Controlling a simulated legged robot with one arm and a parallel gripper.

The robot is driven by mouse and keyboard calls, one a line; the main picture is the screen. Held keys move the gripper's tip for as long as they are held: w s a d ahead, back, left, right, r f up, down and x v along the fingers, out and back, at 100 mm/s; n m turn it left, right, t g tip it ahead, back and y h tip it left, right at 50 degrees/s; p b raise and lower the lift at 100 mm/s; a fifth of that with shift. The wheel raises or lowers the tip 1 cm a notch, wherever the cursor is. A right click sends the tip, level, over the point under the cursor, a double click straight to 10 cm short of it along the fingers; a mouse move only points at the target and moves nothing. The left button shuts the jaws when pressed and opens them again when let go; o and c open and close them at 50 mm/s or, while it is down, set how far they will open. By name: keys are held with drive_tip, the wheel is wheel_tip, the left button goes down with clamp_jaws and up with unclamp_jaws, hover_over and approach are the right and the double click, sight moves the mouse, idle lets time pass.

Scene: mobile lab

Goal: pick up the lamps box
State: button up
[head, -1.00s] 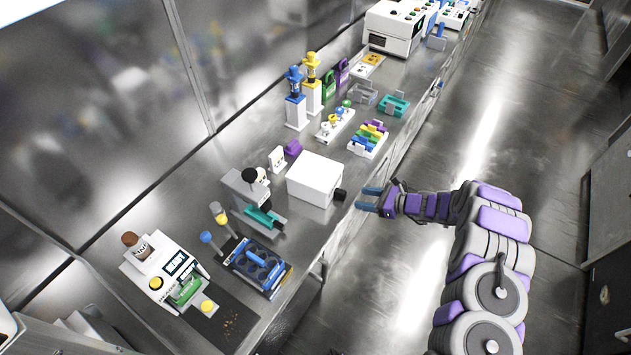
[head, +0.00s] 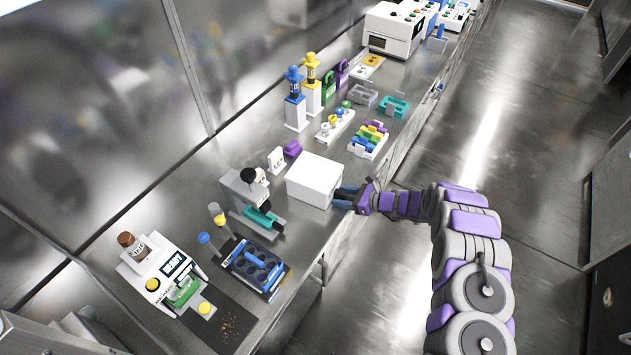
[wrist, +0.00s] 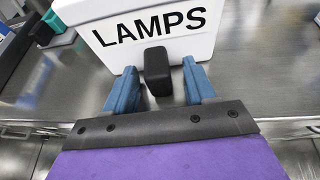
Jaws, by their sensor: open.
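The lamps box (head: 316,177) is a white box on the steel bench, near its front edge. In the wrist view the box (wrist: 185,42) shows the black word LAMPS on its near side. A black block-like handle (wrist: 157,70) sticks out from that side toward me. My gripper (head: 345,196) is at the bench edge, right beside the box. In the wrist view my gripper (wrist: 161,88) is open, with one blue finger on each side of the handle. I cannot tell whether the fingers touch it. The handle is hidden by the gripper in the head view.
A teal and grey device (head: 257,208) stands left of the box, with a blue rack (head: 255,266) nearer. A rack of coloured blocks (head: 369,140) stands beyond the box. The floor (head: 400,290) beside the bench is clear.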

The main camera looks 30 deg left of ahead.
drive_tip(key=shift+a, duration=0.1)
clamp_jaws()
idle(0.5)
